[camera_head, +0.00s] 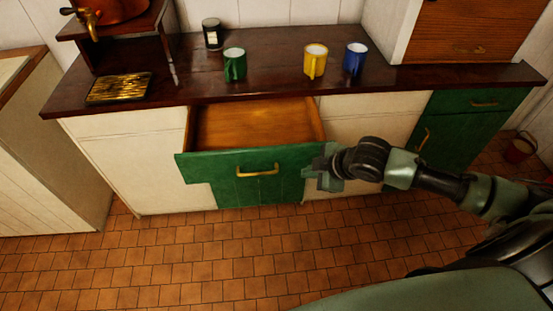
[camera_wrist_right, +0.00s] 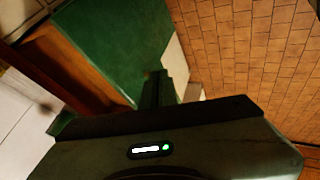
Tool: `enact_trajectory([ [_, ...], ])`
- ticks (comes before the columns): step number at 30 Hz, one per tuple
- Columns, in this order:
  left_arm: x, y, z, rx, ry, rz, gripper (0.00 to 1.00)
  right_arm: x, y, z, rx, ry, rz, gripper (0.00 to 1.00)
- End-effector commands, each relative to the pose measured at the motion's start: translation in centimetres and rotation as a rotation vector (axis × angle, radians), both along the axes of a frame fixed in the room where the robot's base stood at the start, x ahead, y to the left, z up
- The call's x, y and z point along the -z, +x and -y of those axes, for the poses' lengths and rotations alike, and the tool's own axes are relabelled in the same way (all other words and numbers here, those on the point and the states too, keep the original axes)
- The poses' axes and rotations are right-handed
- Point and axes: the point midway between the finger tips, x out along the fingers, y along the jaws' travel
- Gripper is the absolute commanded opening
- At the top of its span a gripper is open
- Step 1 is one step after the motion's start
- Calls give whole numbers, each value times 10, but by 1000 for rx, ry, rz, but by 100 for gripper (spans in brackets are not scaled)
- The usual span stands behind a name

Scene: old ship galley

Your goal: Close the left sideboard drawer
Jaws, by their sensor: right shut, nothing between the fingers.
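The left sideboard drawer (camera_head: 230,163) has a green front with a brass handle (camera_head: 258,170). It stands pulled out, and its bare wooden inside shows from above in the head view. My right gripper (camera_head: 322,172) is shut and empty at the right end of the drawer front; I cannot tell whether it touches. In the right wrist view, the green drawer front (camera_wrist_right: 115,35) fills the upper left, close to the shut fingers (camera_wrist_right: 157,88). My left gripper is in neither view.
The dark sideboard top (camera_head: 280,75) holds a green mug (camera_head: 235,65), a yellow mug (camera_head: 315,61), a blue mug (camera_head: 355,60) and a dark canister (camera_head: 212,34). A green right drawer (camera_head: 480,101) is shut. The tiled floor (camera_head: 200,250) in front is clear. A bucket (camera_head: 520,147) stands far right.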

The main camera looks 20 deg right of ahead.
Motion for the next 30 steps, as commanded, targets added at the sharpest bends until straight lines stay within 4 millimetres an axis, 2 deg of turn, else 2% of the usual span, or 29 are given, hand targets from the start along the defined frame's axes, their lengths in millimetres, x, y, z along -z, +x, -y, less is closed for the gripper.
enact_trajectory([
  [2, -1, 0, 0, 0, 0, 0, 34, -8, -5, -4, -27, -11, -3, 0],
  [5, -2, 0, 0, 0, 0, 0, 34, -4, -3, -7, -32, -11, -4, 0],
  [11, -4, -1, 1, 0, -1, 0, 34, 22, 17, -15, -28, -7, -3, 0],
  [20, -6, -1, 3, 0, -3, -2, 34, 73, 52, -30, -29, -8, -3, 0],
  [24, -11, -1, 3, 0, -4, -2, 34, 69, 74, -21, -29, -11, 1, 0],
  [30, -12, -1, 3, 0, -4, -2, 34, 70, 86, -17, -30, -11, -2, 0],
])
